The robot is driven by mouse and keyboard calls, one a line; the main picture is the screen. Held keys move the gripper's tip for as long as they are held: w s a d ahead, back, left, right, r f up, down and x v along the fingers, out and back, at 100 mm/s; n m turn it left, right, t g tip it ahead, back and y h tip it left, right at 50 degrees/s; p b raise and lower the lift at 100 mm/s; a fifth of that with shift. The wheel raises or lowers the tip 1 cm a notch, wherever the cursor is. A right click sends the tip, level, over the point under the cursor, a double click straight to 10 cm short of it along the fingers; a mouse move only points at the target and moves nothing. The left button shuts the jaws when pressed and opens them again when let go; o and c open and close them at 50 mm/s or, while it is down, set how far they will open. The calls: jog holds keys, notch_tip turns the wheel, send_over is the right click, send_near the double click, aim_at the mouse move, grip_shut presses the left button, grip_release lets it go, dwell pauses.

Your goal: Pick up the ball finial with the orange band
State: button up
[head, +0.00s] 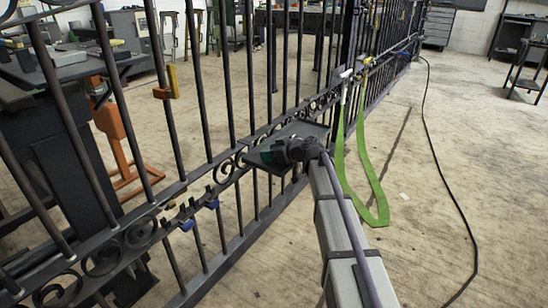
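I cannot make out a ball finial with an orange band in the head view. My arm reaches from the bottom right to a small grey shelf (309,129) at the gate's middle rail. The dark end of my arm with my gripper (272,155) is over this shelf. The fingers are too small and dark to tell open from shut. A dark green patch shows at the arm's end, and I cannot tell what it is. My arm hides part of the shelf and whatever may lie there.
A black scroll gate (228,165) runs diagonally across the view. A green strap (375,190) hangs at the right. A black cable (436,150) lies on the open floor there. An orange stand (117,135) is behind the gate.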

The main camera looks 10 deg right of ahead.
jog(key=c, duration=1)
